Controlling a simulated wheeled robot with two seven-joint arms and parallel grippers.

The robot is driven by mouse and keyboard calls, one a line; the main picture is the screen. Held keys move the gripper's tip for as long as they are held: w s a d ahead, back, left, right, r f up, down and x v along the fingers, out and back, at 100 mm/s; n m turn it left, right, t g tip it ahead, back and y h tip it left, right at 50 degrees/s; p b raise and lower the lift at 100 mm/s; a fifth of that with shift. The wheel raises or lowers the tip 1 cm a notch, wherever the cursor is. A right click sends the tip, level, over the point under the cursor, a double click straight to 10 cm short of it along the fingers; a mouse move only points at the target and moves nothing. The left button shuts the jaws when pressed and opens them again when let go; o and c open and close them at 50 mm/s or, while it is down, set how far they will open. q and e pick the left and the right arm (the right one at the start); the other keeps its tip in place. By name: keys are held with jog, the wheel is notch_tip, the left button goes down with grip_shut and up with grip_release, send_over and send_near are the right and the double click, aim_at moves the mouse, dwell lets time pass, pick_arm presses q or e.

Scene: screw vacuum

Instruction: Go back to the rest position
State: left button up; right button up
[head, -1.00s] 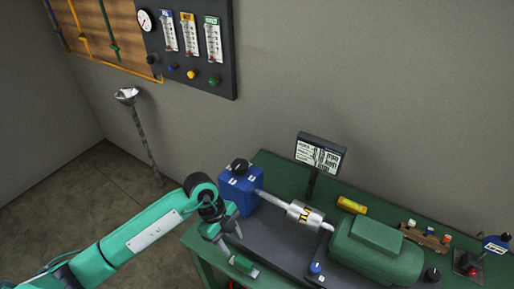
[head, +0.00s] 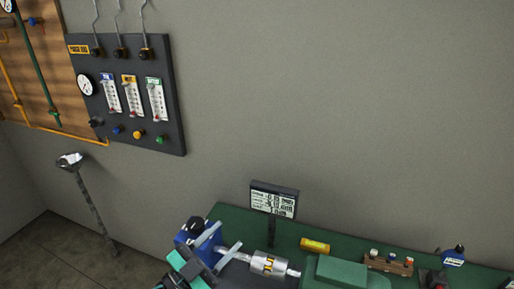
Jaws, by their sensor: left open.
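My left gripper (head: 229,235) is at the bottom of the head view. Its two grey fingers are spread apart, point up and to the right, and nothing shows between them. In the picture it overlaps the blue block (head: 186,236) with the dark knob at the left end of the green bench (head: 226,211). I cannot tell whether it touches the block. Most of my left arm is below the frame. My right gripper is not in view.
A silver cylinder (head: 268,264) and a green motor housing (head: 340,273) are on the bench. A gauge panel (head: 125,95) hangs on the wall. A funnel-topped stand (head: 90,200) is at left.

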pick_arm(q)
jog(key=w+a+f+n+t+y, duration=0.1)
jog(key=a+f+n+t+y, duration=0.3)
jog(key=a+n+y, duration=0.9)
jog(key=s+a+f+n+g+y, duration=0.1)
jog(key=s+a+f+g+y, duration=0.15)
jog(key=f, duration=0.25)
jog(key=s+a+f+n+g+y, duration=0.1)
jog(key=s+f+g+y, duration=0.1)
jog(key=f+g, duration=0.15)
jog(key=s+d+f+m+g+h, duration=0.1)
jog(key=s+f+g, duration=0.4)
jog(key=s, duration=0.4)
jog(key=s+f+m+g+h, duration=0.1)
jog(key=s+f+g, duration=0.4)
jog(key=s, duration=0.3)
notch_tip(320, 180, down, 33)
jog(key=s, duration=0.1)
jog(key=s+a+f+g, duration=0.2)
jog(key=s+a+f, duration=0.1)
jog(key=s+f, duration=1.5)
jog(key=shift+s+m, duration=0.3)
